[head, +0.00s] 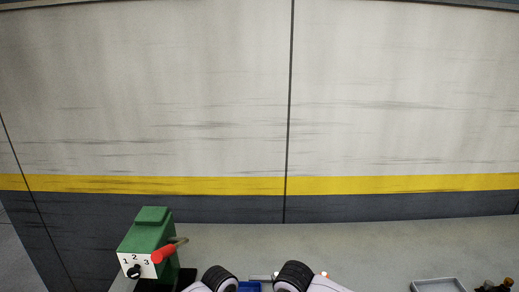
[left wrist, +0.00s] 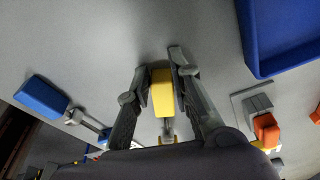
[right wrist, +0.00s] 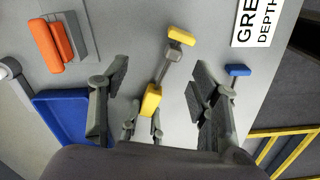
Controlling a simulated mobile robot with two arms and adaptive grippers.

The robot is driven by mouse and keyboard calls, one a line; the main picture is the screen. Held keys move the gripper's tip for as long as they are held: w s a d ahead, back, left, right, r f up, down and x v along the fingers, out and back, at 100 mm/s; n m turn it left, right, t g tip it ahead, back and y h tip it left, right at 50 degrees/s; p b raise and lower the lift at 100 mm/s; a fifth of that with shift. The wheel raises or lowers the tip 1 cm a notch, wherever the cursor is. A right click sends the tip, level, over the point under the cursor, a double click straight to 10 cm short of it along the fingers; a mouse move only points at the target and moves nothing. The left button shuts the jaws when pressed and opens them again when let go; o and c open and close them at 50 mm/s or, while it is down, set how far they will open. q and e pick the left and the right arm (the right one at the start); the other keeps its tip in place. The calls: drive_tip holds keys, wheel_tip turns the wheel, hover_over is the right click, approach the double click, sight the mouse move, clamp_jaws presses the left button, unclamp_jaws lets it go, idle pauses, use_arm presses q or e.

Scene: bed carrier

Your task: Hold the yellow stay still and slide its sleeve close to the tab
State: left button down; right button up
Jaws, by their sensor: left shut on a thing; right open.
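The yellow stay lies on the grey surface, its rod running between a yellow block (right wrist: 151,100) and a smaller yellow end piece (right wrist: 181,35). A grey collar (right wrist: 175,54), apparently the sleeve, sits close to that small end. My left gripper (left wrist: 158,68) is shut on the yellow block, which also shows between its fingers in the left wrist view (left wrist: 162,92). My right gripper (right wrist: 157,84) is open, its fingers on either side of the stay and apart from it. In the head view the stay is not visible.
A blue tray (right wrist: 62,112) and an orange block on a grey fixture (right wrist: 50,42) lie beside the stay. A blue stay (left wrist: 40,95) lies on the other side, near a lettered sign (right wrist: 257,20). A green box (head: 148,236) and a grey tray (head: 438,286) flank my arms.

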drive_tip(key=r, duration=0.1)
drive_tip(key=s+r+m, duration=0.1)
drive_tip(key=r, duration=0.1)
drive_tip(key=shift+s, duration=0.25)
drive_tip(key=shift+s+m, duration=0.1)
drive_tip(key=shift+m, duration=0.2)
drive_tip(key=shift+f, duration=3.9)
drive_tip(key=shift+c, duration=0.2)
clamp_jaws()
drive_tip(key=shift+d, duration=0.25)
use_arm(q)
drive_tip(key=shift+w+a, duration=0.1)
drive_tip(key=shift+a, duration=0.1)
use_arm(e)
drive_tip(key=c, duration=1.3)
unclamp_jaws()
drive_tip(key=shift+s+d, duration=0.3)
drive_tip(key=shift+d, duration=0.2)
clamp_jaws()
